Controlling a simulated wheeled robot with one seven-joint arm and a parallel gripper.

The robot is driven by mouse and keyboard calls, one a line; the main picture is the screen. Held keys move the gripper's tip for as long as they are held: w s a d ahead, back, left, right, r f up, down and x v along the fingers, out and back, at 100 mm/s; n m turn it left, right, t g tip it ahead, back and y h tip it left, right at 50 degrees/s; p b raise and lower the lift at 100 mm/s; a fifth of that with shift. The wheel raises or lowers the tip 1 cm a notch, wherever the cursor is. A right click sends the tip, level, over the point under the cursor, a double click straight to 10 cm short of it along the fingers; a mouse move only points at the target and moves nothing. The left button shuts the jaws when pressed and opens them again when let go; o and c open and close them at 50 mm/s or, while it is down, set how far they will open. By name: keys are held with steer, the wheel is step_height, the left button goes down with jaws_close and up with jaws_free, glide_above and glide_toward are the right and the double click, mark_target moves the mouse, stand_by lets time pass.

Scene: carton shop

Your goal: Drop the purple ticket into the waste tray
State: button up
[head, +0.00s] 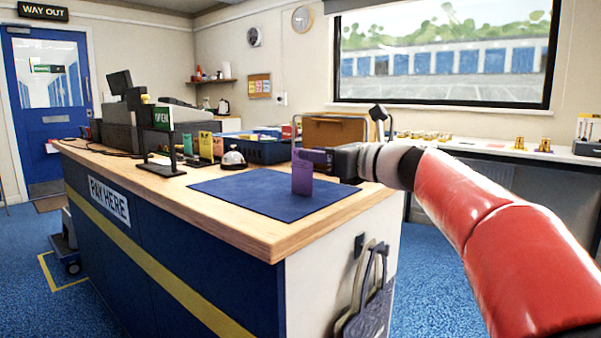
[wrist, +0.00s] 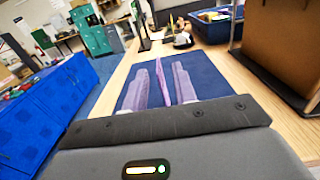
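The purple ticket (head: 302,180) stands upright on the dark blue mat (head: 250,193) on the counter. In the wrist view the ticket (wrist: 162,82) shows nearly edge-on between my two fingers. My gripper (head: 312,156) reaches in from the right at the ticket's upper part. In the wrist view my gripper (wrist: 161,88) is open around it, with a gap on the left side and the right finger close to it. A blue open bin (head: 262,151) with things in it stands behind the mat; I cannot tell whether it is the waste tray.
A silver bell (head: 233,159) stands at the mat's back left. Several coloured cards (head: 206,146) and a dark sign stand (head: 162,145) are further left. A brown board (head: 335,131) in a metal frame stands behind my gripper. The front of the mat is clear.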

mark_target(295, 151)
steer(key=x, duration=0.5)
steer(key=shift+w+a+p, duration=0.1)
steer(key=shift+a+p, duration=0.25)
jaws_close()
